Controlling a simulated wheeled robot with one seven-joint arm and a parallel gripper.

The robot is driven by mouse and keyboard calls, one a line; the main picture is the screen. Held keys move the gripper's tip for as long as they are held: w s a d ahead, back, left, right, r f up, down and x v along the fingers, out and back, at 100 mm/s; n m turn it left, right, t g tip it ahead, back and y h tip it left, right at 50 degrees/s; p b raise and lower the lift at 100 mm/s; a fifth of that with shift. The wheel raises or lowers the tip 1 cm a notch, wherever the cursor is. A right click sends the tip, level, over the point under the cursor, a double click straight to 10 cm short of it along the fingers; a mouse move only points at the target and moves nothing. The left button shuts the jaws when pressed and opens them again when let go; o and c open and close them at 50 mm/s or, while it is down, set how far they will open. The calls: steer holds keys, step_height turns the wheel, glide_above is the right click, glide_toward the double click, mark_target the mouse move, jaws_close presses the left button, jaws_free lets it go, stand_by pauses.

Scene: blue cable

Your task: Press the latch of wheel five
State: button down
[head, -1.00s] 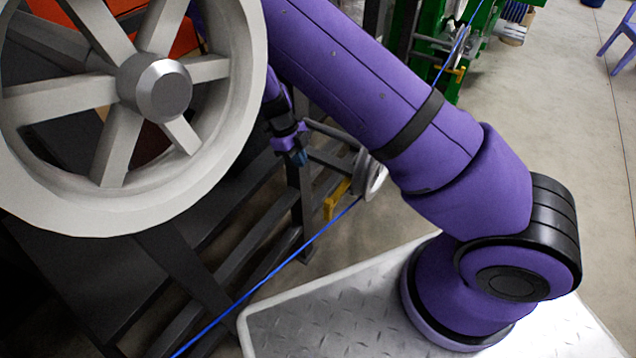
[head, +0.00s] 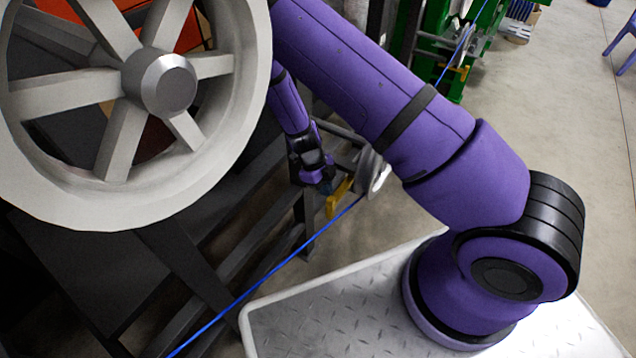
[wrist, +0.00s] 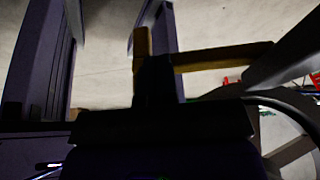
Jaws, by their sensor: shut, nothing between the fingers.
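A small grey wheel (head: 371,172) stands beyond the black frame, beside my arm in the head view, with the blue cable (head: 272,271) running to it. A yellow latch (head: 338,201) sits just below and left of this wheel. No number shows on it, so I cannot tell which wheel it is. My gripper (head: 325,187) is shut and empty, pointing down close by the latch's upper left; whether they touch is unclear. In the wrist view the yellow latch (wrist: 222,57) spans behind the dark gripper (wrist: 155,75), which hides part of it.
A large grey spoked wheel (head: 130,90) fills the left of the head view. Black frame bars (head: 215,265) lie below it. A green stand (head: 445,45) with another yellow latch (head: 462,72) is farther back.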

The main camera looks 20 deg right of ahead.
mark_target(338, 200)
steer(key=shift+s+d, duration=0.1)
steer(key=shift+s, duration=0.05)
steer(key=s+n, duration=0.1)
steer(key=s+d+n, duration=0.1)
steer(key=s+n+t+h, duration=0.1)
steer(key=shift+d, duration=0.3)
steer(key=shift+s+d+n, duration=0.4)
steer(key=shift+s+n, duration=0.05)
steer(key=shift+n, duration=0.35)
steer(key=shift+w, duration=0.1)
